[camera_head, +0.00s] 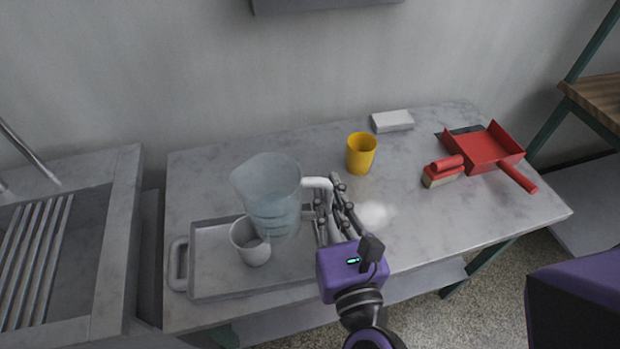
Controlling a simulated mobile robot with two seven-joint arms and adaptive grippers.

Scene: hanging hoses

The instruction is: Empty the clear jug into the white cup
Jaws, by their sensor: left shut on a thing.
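The clear jug (268,183) is bluish and see-through, with a white handle (318,183) on its right side. My left gripper (327,199) is shut on this handle. The jug looks roughly upright, perhaps slightly tilted, with its wide mouth up. How much liquid it holds I cannot tell. The white cup (246,250) stands upright on a grey tray (212,276). The jug's lower part overlaps the cup's right rim in the view; whether they touch I cannot tell. My right gripper is out of view.
A yellow cup (361,154) stands behind to the right. A white block (392,121), a red dustpan (484,148) and a red-handled brush (441,175) lie farther right. A blurry white patch (374,214) is beside my gripper. A sink drainer (30,245) is at left. The front right of the table is clear.

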